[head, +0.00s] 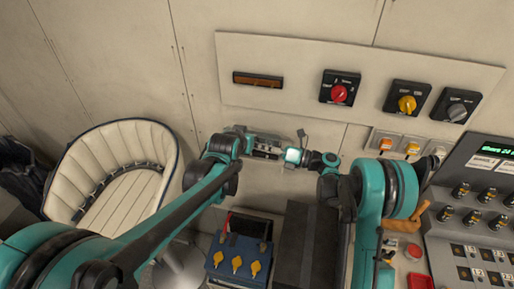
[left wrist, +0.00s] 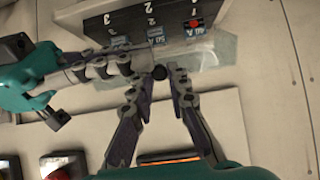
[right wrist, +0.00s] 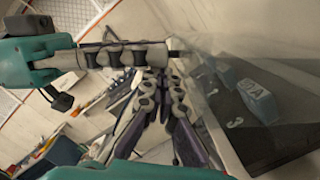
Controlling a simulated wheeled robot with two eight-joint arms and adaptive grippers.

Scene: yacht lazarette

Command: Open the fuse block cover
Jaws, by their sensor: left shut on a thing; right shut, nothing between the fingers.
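The fuse block (left wrist: 130,22) is a dark wall box with blue numbered fuses and a red spot on one. Its clear cover (left wrist: 210,52) shows as a see-through sheet; in the right wrist view the cover (right wrist: 245,45) appears to stand out from the block, at an angle I cannot tell exactly. My left gripper (left wrist: 158,76) is shut on a small black knob at the cover's edge. My right gripper (left wrist: 148,62) is shut and empty, close beside the left fingertips. In the head view the arms mostly hide the block.
The wall panel (head: 300,96) above carries a brown display bar (head: 258,80) and several rotary switches. A cream seat (head: 120,172) stands left. A blue battery box (head: 238,262) sits below. A control console (head: 480,220) is at right.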

